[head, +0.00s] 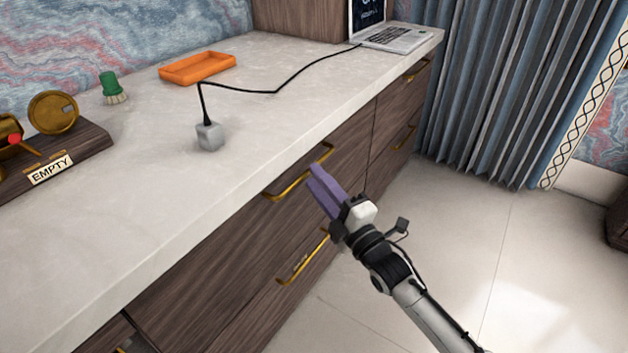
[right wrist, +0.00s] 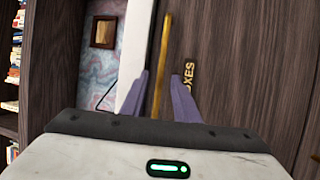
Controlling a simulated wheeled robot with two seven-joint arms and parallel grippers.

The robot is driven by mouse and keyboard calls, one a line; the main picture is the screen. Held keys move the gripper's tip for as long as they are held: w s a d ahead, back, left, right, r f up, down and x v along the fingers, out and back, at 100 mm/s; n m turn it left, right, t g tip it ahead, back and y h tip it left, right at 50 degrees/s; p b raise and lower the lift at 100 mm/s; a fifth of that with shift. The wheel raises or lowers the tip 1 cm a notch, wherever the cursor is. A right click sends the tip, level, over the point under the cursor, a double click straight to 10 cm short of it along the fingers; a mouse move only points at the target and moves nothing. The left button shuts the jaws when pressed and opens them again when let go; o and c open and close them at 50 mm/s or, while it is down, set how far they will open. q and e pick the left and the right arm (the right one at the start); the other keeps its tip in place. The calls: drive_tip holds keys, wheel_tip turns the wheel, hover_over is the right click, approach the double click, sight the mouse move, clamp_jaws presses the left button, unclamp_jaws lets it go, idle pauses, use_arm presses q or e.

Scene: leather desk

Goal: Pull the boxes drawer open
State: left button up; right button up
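The BOXES drawer's dark wood front (right wrist: 225,70) fills much of the right wrist view, with its gold lettering (right wrist: 189,77) beside a gold bar handle (right wrist: 163,60). In the head view, an upper drawer's gold handle (head: 287,190) is under the counter edge, and the drawer looks closed. My right gripper (head: 316,178) has purple fingers, held just in front of that handle. In the right wrist view, the fingers (right wrist: 158,92) are apart, with the handle showing between them; contact cannot be told. My left gripper is not in view.
A lower drawer with a gold handle (head: 302,262) sits below. The pale countertop (head: 180,190) overhangs the fronts and holds a grey block (head: 210,136) with a cable, an orange tray (head: 178,75) and a laptop (head: 395,38). The floor (head: 480,220) to the right is clear.

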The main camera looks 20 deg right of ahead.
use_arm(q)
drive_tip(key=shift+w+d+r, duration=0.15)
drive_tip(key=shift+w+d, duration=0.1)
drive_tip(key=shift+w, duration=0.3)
use_arm(e)
drive_tip(key=shift+x, duration=0.95)
drive_tip(key=shift+c, duration=0.4)
clamp_jaws()
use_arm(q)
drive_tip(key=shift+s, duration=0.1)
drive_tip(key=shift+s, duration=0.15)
use_arm(e)
drive_tip(key=shift+d, duration=0.1)
